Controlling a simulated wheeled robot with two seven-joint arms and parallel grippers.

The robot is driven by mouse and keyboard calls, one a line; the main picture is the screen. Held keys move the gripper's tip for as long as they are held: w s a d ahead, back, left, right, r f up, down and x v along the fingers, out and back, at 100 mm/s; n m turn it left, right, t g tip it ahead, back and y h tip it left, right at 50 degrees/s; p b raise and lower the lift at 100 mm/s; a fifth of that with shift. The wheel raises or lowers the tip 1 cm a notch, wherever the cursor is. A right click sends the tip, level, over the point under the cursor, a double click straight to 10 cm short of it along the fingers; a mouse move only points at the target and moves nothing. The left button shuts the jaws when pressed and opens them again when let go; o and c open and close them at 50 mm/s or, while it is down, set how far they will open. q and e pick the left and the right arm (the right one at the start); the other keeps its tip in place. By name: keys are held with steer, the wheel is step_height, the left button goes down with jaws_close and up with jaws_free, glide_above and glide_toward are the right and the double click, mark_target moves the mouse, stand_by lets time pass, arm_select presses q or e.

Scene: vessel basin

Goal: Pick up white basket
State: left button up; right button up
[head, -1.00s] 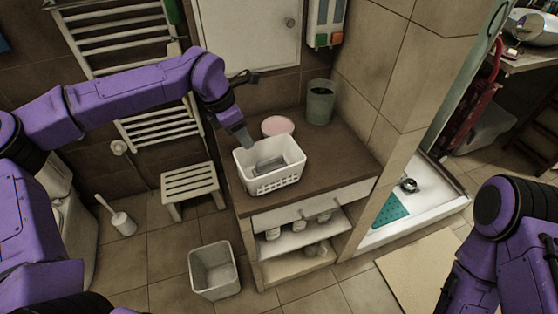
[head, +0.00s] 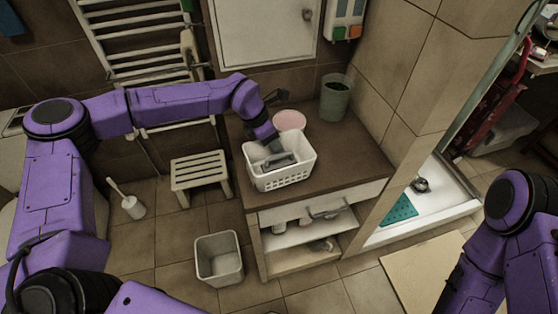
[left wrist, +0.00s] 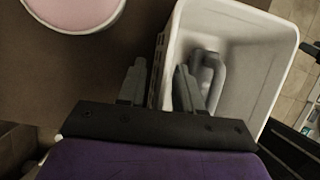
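The white basket (head: 285,180), with slotted walls, stands upright on the brown counter (head: 345,160). It also fills the upper right of the left wrist view (left wrist: 232,72). A grey object (head: 280,160) lies inside it. My left gripper (head: 272,143) is at the basket's back-left rim, pointing down. In the left wrist view its two fingers (left wrist: 160,85) are apart, one outside and one inside the basket, with the slotted wall between them. I see a gap beside the wall, so it is open. My right arm is at the right edge; its gripper is out of view.
A pink round dish (head: 289,119) sits just behind the basket, and a grey-green bin (head: 335,100) stands farther back. A white stool (head: 201,170) and an empty white bin (head: 219,262) are on the floor. Tiled wall rises right of the counter.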

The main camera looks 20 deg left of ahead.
arm_select(q)
steer(key=shift+f, duration=0.3)
stand_by(0.4)
steer(key=shift+c, duration=0.4)
jaws_close()
